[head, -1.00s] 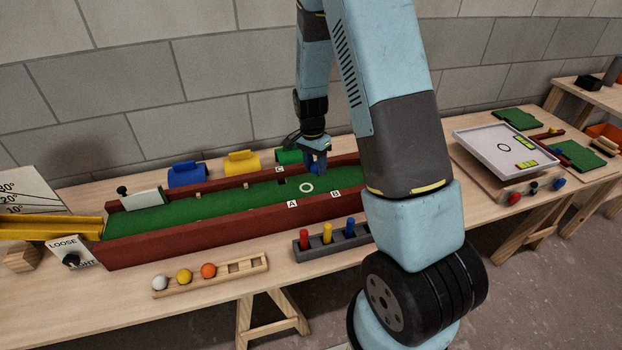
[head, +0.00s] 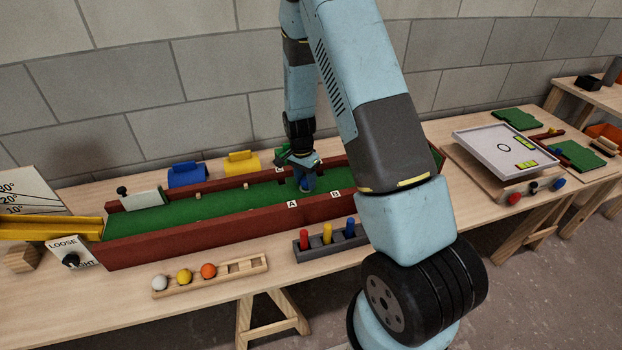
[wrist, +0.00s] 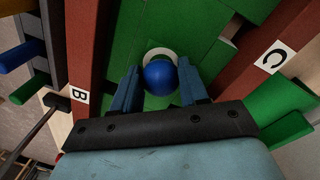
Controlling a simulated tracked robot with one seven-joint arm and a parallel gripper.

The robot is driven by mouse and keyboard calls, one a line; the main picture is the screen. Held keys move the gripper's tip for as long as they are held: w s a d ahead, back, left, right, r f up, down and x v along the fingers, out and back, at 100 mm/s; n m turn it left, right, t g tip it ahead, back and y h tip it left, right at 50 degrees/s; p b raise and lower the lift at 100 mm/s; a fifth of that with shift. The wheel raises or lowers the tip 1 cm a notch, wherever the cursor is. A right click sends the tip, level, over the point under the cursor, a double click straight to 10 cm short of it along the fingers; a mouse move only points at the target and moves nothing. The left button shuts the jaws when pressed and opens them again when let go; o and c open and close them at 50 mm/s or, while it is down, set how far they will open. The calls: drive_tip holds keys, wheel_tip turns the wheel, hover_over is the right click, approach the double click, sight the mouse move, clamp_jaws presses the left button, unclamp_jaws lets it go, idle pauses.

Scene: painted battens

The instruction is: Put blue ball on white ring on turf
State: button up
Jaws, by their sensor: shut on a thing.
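The blue ball (wrist: 159,78) is between the two fingers of my gripper (wrist: 160,88) in the wrist view. The gripper is shut on it. The white ring (wrist: 160,53) lies on the green turf (wrist: 138,30) and shows as an arc past the ball's far side; the ball covers the rest. I cannot tell whether the ball touches the turf. In the head view my gripper (head: 306,188) is low over the turf (head: 235,201) between the A and B marks, and it hides the ball and ring.
Dark red walls (head: 190,238) edge the turf on both long sides. A wooden rack (head: 212,275) with white, yellow and orange balls stands in front. A grey holder (head: 332,238) with red, yellow and blue pegs is near the B mark. Blue and yellow blocks (head: 241,162) stand behind.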

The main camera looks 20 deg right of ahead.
drive_tip(key=shift+f, duration=0.1)
drive_tip(key=o, duration=1)
drive_tip(key=shift+o, duration=0.2)
